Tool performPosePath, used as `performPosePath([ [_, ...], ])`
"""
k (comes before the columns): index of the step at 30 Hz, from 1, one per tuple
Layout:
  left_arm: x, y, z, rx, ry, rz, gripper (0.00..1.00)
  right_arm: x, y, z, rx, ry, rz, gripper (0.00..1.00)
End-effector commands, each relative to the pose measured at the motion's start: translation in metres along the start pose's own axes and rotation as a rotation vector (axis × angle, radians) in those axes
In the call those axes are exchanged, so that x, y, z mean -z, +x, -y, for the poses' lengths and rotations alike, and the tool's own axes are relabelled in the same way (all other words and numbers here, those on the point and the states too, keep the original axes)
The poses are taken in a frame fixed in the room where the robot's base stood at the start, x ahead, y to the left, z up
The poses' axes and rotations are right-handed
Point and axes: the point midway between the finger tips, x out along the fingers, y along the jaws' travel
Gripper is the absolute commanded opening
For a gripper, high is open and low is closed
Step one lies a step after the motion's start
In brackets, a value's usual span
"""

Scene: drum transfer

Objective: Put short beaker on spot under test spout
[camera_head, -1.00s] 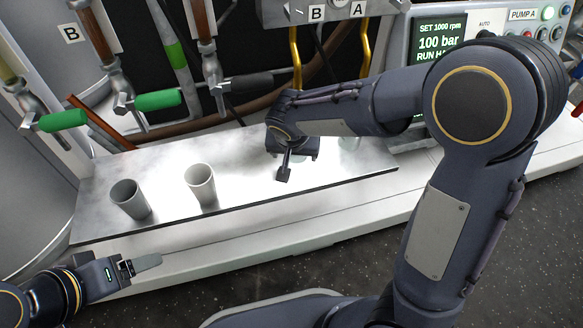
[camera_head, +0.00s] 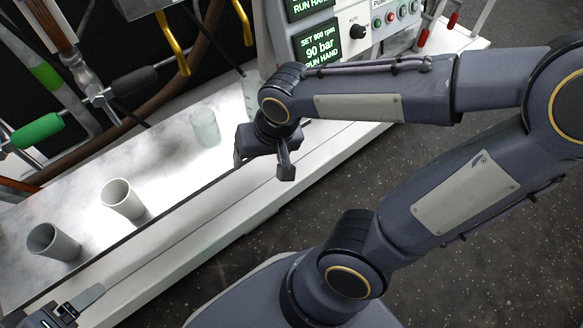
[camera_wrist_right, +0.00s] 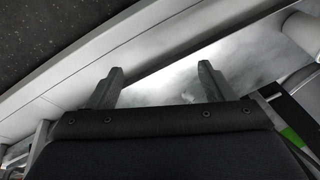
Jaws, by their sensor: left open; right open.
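Two opaque light-grey beakers stand upright on the metal shelf (camera_head: 165,165): one nearer the middle (camera_head: 122,200) and one further left (camera_head: 54,243). A clear glass beaker (camera_head: 205,127) stands further right on the shelf. I cannot tell for sure which is the short beaker. My right gripper (camera_head: 262,162) is open and empty, above the shelf's front ledge, right of the glass beaker. The right wrist view shows its two spread fingers (camera_wrist_right: 158,85) with nothing between. My left gripper (camera_head: 80,303) is open at the bottom left, below the grey beakers, partly cut off.
Yellow-handled spouts (camera_head: 172,43), a black-handled tap (camera_head: 130,80) and a green-handled tap (camera_head: 36,131) hang behind the shelf. A control panel (camera_head: 320,40) stands at the back right. Dark floor lies in front of the white ledge. A pale cylinder (camera_wrist_right: 303,32) shows at the right wrist view's right edge.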

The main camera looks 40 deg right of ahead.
Motion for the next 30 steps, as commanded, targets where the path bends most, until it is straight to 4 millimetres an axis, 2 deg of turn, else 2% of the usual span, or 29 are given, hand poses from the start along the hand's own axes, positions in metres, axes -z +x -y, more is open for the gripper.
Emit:
performPosePath([
  [1, 0.0, 0.0, 0.0, 0.0, 0.0, 0.0, 0.75, -0.01, -0.015, -0.013, 0.051, 0.005, -0.015, 0.75],
  [6, 0.0, 0.0, 0.0, 0.0, 0.0, 0.0, 0.75, -0.044, -0.046, -0.032, 0.174, -0.072, -0.082, 0.75],
  [12, 0.0, 0.0, 0.0, 0.0, 0.0, 0.0, 0.75, -0.065, -0.059, -0.034, 0.226, -0.145, -0.157, 0.75],
  [24, 0.001, -0.002, -0.001, 0.0, 0.0, 0.0, 0.75, -0.067, -0.062, -0.033, 0.232, -0.162, -0.167, 0.75],
  [26, 0.003, -0.006, -0.003, 0.0, 0.0, 0.0, 0.75, -0.065, -0.068, -0.032, 0.232, -0.161, -0.167, 0.75],
  [30, 0.015, -0.03, -0.014, 0.0, 0.0, 0.0, 0.75, -0.059, -0.095, -0.025, 0.232, -0.161, -0.167, 0.75],
])
